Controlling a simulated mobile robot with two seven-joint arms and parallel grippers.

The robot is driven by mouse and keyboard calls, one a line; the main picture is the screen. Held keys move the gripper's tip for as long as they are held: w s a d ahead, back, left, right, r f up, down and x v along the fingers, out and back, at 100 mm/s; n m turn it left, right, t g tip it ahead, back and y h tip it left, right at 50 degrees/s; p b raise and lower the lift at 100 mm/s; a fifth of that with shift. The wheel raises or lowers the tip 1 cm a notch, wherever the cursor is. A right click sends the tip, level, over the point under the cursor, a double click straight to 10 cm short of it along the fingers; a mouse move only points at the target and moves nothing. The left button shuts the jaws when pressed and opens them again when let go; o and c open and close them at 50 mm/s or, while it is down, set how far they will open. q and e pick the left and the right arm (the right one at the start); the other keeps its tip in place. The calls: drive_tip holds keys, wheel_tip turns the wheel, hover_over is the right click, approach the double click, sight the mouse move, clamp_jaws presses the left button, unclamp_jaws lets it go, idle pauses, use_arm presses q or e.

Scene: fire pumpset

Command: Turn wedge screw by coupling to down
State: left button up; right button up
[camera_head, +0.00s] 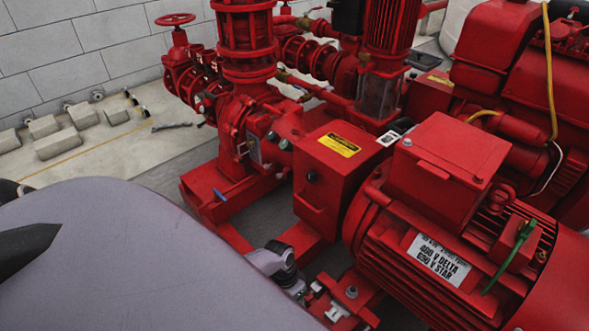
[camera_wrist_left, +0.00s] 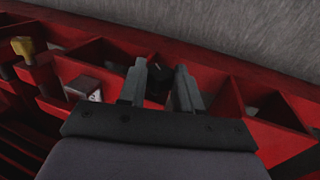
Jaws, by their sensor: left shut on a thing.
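My left gripper (camera_wrist_left: 160,82) is shut on a small dark piece (camera_wrist_left: 157,84), which I take to be the wedge screw. It shows only partly between the two grey fingers, at the red base frame (camera_wrist_left: 230,98). In the head view my left gripper (camera_head: 300,292) reaches down low beside the pump's red base, left of the motor (camera_head: 440,255); the held screw cannot be made out there. The red coupling cover (camera_head: 325,165) with a yellow label stands just above and behind. Whether the screw is up or down cannot be told.
A silver bolt (camera_head: 351,292) sits on the motor foot, right of my left gripper. A pale block (camera_wrist_left: 84,89) and a yellow-tan piece (camera_wrist_left: 24,47) stand on the frame left of the fingers. Grey floor (camera_wrist_left: 225,35) lies beyond the frame.

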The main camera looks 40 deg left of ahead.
idle(0.5)
use_arm(q)
drive_tip(key=o, duration=1)
drive_tip(key=shift+o, duration=0.2)
drive_tip(key=shift+r, duration=0.2)
drive_tip(key=shift+p+v, duration=0.9)
drive_tip(key=shift+v, duration=0.15)
drive_tip(key=shift+p+v, duration=1.35)
drive_tip(key=shift+v, duration=1)
use_arm(e)
drive_tip(key=shift+s+d+r+g+h, duration=0.2)
drive_tip(key=shift+d+r+g+h, duration=0.2)
drive_tip(key=shift+d+h, duration=0.15)
use_arm(q)
drive_tip(key=shift+w+a+f, duration=0.1)
drive_tip(key=shift+a, duration=0.05)
